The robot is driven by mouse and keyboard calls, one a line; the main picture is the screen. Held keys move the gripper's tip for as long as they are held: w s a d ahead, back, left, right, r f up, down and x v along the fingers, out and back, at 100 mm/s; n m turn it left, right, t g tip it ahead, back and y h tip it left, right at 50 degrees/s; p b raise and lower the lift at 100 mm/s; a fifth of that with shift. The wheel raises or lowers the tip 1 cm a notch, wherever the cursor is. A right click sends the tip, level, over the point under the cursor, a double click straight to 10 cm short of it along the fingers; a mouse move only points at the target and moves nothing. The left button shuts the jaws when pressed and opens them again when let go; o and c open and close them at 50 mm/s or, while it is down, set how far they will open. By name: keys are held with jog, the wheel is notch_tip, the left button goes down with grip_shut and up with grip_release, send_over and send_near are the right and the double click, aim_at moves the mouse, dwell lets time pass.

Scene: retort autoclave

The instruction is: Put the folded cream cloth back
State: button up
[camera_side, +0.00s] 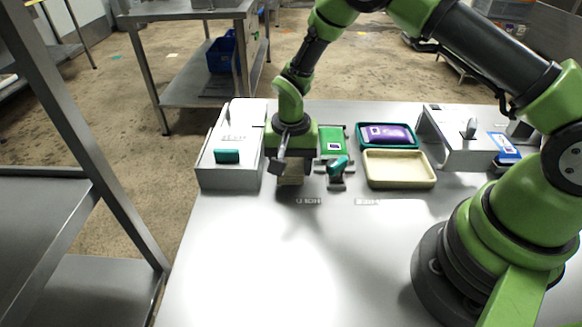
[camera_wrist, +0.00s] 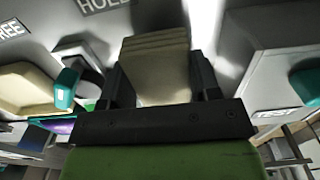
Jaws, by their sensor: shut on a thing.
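The folded cream cloth (camera_wrist: 155,68) is between the two dark fingers of my gripper (camera_wrist: 160,85) in the wrist view, its layered folds facing the camera. In the side view my gripper (camera_side: 290,166) points down over the table, between the grey box and the small clamp. The cloth (camera_side: 290,181) shows only as a small brownish patch below the fingers; the rest is hidden. I cannot tell whether it touches the table.
A grey box (camera_side: 222,172) with a teal handle (camera_side: 227,156) stands left. A teal-handled clamp (camera_side: 337,168) and green packet (camera_side: 331,141) are right of my gripper. Further right are a cream tray (camera_side: 400,182), a teal tray with a purple pouch (camera_side: 388,134), and a grey fixture (camera_side: 455,150). The front table is clear.

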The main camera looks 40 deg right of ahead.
jog(key=shift+f, duration=0.65)
jog(key=shift+f, duration=0.2)
jog(key=o, duration=0.5)
jog(key=shift+o, duration=0.2)
jog(key=shift+r, duration=0.1)
